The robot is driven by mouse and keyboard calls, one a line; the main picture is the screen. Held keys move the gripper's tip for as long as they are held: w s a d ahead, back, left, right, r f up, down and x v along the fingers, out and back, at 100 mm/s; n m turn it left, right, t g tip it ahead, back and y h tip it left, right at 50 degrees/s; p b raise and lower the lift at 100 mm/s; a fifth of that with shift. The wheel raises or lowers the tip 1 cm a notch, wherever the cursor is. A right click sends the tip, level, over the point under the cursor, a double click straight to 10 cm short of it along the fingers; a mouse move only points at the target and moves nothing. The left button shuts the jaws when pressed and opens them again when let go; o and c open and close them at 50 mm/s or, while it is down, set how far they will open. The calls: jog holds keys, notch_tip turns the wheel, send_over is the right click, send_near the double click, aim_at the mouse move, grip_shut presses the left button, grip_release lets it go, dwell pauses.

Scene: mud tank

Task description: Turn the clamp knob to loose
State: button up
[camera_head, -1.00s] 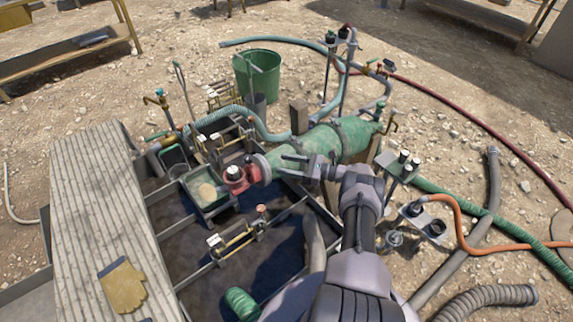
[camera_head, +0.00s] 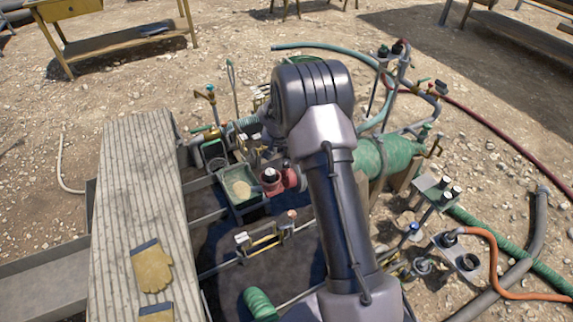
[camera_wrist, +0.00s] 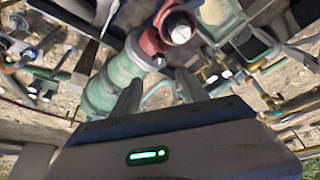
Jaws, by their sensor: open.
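A red fitting (camera_head: 277,183) with a dark, pale-topped cap (camera_head: 271,174) sits at the end of the green tank (camera_head: 385,158). I cannot tell for certain which part is the clamp knob. In the wrist view the red fitting (camera_wrist: 150,42) and its round grey cap (camera_wrist: 179,27) are at the top centre, beyond my fingertips. My gripper (camera_wrist: 158,77) is open, with nothing between its two fingers. The fingers point towards the green tank (camera_wrist: 105,88) and the red fitting, apparently without touching them. In the head view my arm hides my gripper.
A tray of mud (camera_head: 238,188) stands left of the red fitting. A ribbed plank (camera_head: 130,210) bears yellow gloves (camera_head: 152,268). Hoses, valves and a bracket with posts (camera_head: 437,192) crowd the right.

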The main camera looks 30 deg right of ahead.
aim_at(287, 162)
jog(key=b+x, duration=0.2)
jog(key=x, duration=0.7)
jog(key=shift+d+f+b, duration=0.1)
jog(key=shift+f+b, duration=0.1)
jog(key=shift+b, duration=0.15)
jog(key=shift+c, duration=0.4)
grip_shut()
